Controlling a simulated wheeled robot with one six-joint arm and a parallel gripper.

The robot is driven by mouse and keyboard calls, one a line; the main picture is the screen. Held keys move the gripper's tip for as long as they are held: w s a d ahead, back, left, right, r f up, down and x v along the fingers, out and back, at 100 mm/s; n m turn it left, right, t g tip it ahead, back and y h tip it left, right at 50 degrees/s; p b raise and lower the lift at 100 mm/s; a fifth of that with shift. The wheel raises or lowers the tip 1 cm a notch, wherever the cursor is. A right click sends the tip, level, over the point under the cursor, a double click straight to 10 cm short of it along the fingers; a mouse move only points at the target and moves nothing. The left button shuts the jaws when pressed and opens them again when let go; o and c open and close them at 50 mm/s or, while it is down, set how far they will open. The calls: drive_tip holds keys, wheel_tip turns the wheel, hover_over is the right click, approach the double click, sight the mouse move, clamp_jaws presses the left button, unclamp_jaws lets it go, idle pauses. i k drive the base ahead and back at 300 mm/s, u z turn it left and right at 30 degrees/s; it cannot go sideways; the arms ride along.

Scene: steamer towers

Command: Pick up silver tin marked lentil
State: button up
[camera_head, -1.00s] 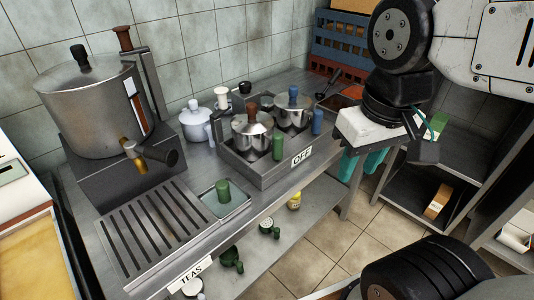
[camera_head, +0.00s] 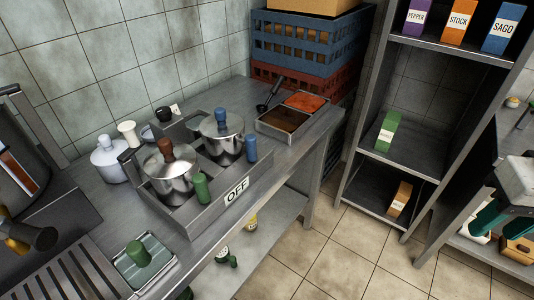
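I see no silver tin marked lentil in the head view. My gripper (camera_head: 503,222) is at the right edge, partly cut off by the frame. Its teal fingers stand apart and point down, with nothing seen between them. It is in front of a low shelf on the right. Labelled packs stand on the upper shelf of the grey rack: a purple one marked PEPPER (camera_head: 420,17), an orange one marked STOCK (camera_head: 458,21) and a blue one marked SAGO (camera_head: 505,30).
A green pack (camera_head: 388,131) and an orange-brown pack (camera_head: 400,199) stand on lower levels of the grey rack (camera_head: 420,172). The steel counter (camera_head: 95,215) on the left holds pots and a burner marked OFF. Stacked crates (camera_head: 305,45) fill the corner. Tiled floor (camera_head: 330,245) is clear between.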

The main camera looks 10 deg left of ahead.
sight(176, 192)
drive_tip(key=z, duration=1)
drive_tip(key=k, duration=1.45)
drive_tip(key=u, duration=1.1)
drive_tip(key=i, duration=0.7)
drive_tip(key=u, duration=0.15)
